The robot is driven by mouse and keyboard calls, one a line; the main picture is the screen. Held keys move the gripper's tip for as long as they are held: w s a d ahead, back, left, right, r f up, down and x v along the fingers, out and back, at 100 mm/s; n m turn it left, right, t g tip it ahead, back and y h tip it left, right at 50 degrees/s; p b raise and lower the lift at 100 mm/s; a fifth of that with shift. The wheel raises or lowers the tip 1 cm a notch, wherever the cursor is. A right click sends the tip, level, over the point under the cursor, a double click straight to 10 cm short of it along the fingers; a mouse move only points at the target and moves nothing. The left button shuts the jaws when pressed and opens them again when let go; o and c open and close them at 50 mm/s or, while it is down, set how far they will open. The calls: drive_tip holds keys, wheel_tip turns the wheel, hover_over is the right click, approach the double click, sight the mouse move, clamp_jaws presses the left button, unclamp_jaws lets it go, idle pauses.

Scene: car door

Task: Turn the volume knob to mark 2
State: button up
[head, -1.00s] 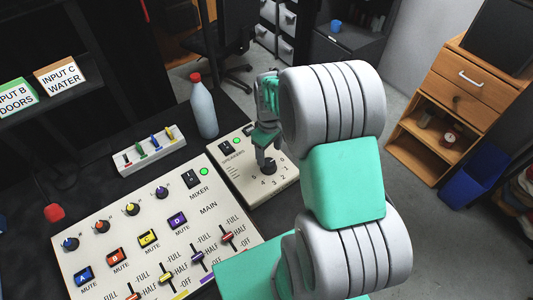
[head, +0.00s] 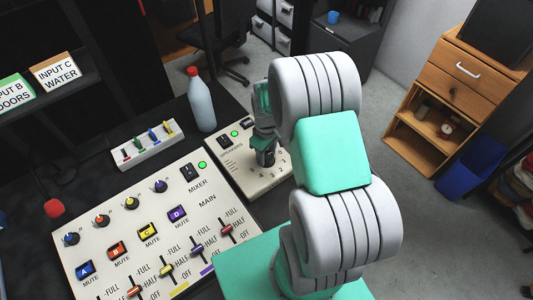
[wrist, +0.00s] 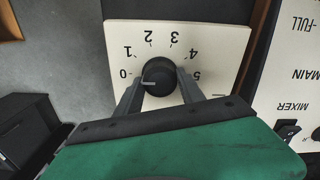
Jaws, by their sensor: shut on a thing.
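The black round volume knob (wrist: 157,76) sits on a cream speakers panel with printed marks 0 to 5, seen upside down in the wrist view. Its pale pointer line faces left, close to the 0 mark; mark 2 (wrist: 148,36) is at the knob's far side. My gripper (wrist: 158,88) has one finger on each side of the knob and is shut on it. In the head view, my gripper (head: 265,157) is down at the knob on the speakers box (head: 225,165), and the fingers largely hide the knob.
The large mixer panel (head: 195,222) with sliders and mute buttons lies left of the speakers box. A white bottle with a red cap (head: 201,103) and a small slider box (head: 150,145) stand behind. A wooden cabinet (head: 455,95) is at right.

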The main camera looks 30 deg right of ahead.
drive_tip(key=c, duration=0.6)
drive_tip(key=shift+m, duration=0.4)
drive_tip(key=m+b, duration=0.1)
drive_tip(key=m, duration=0.1)
drive_tip(key=shift+m, duration=0.4)
drive_tip(key=m+b, duration=0.1)
drive_tip(key=m, duration=0.2)
drive_tip(key=shift+m, duration=0.3)
drive_tip(key=m, duration=0.3)
drive_tip(key=shift+m+b, duration=0.3)
drive_tip(key=shift+b, duration=0.05)
drive_tip(key=shift+m, duration=1.6)
